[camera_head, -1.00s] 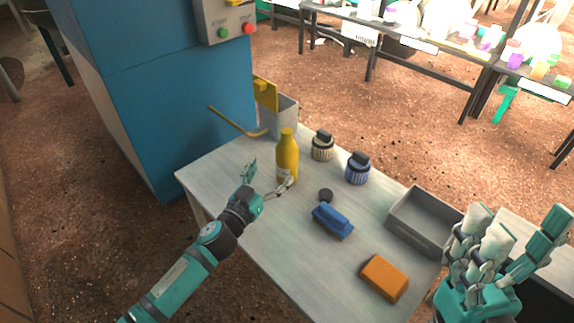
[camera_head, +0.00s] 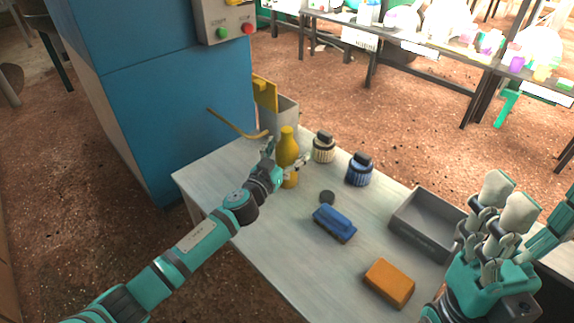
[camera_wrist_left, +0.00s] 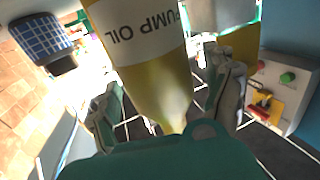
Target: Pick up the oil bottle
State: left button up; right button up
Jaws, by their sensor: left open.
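The yellow oil bottle (camera_head: 287,146) stands upright near the far left part of the table. My left gripper (camera_head: 285,157) is open, with its fingers on either side of the bottle. In the left wrist view the bottle (camera_wrist_left: 150,75), labelled "PUMP OIL", fills the space between the two spread fingers (camera_wrist_left: 168,98). Small gaps seem to show between it and the fingers; contact is hard to judge. Part of the bottle is hidden by the hand in the head view. My right gripper (camera_head: 515,230) is at the lower right, fingers apart and empty, away from the bottle.
A grey bin (camera_head: 283,116) stands behind the bottle, by the blue machine (camera_head: 180,110).

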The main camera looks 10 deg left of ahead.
pick_arm(q)
jog(key=c, duration=1.1)
jog(key=shift+r, duration=0.1)
